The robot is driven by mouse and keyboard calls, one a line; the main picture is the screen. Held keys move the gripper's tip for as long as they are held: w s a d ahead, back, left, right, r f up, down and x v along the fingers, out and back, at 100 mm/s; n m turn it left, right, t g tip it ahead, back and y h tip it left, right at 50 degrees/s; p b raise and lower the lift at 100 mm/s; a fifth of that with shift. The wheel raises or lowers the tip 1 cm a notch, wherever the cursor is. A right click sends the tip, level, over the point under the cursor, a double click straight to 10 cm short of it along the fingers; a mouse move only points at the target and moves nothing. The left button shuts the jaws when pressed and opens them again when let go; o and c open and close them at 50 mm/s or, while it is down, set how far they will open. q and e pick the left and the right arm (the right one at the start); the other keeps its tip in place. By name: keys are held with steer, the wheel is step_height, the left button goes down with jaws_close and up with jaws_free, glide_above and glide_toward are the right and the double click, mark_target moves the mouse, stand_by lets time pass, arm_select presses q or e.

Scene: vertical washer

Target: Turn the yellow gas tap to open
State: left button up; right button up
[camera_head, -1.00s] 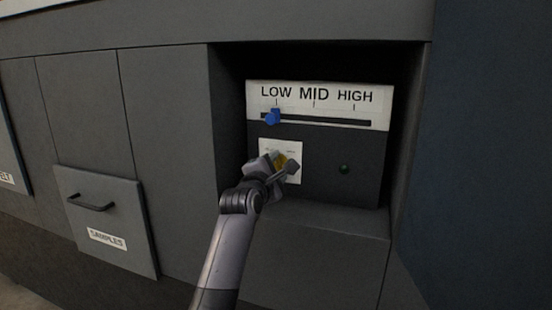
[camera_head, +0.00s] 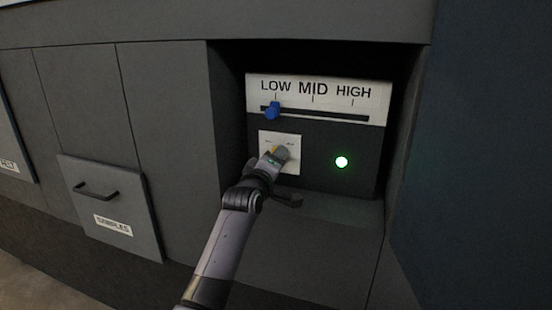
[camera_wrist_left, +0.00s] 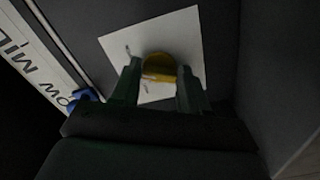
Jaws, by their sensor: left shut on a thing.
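The yellow gas tap (camera_head: 281,151) sits on a white square plate (camera_head: 292,141) on the dark panel in the recess. My left gripper (camera_head: 277,157) reaches it from the lower left and covers much of it. In the left wrist view the round yellow tap (camera_wrist_left: 158,66) lies between the two fingers of my left gripper (camera_wrist_left: 156,82), and they are shut on it. The white plate (camera_wrist_left: 186,40) shows around it, its small markings unreadable. A round light (camera_head: 342,162) right of the tap glows green. My right gripper is not in view.
A blue slider knob (camera_head: 273,110) stands near LOW on the LOW-MID-HIGH scale above, close to my gripper in the left wrist view (camera_wrist_left: 84,97). The recess walls and ledge (camera_head: 338,208) surround the panel. A SAMPLES drawer (camera_head: 108,205) is at the left.

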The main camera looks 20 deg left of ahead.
arm_select(q)
steer(key=shift+a+r+m, duration=0.1)
steer(key=shift+a+m, duration=0.05)
steer(key=shift+m, duration=1.55)
steer(key=o, duration=1.1)
steer(key=shift+c, duration=0.2)
steer(key=shift+s+f, duration=0.2)
steer(key=shift+s, duration=0.45)
steer(key=shift+s+r+b, duration=0.1)
steer(key=shift+s+b, duration=0.35)
steer(key=shift+s, duration=2.4)
steer(key=shift+a, duration=0.1)
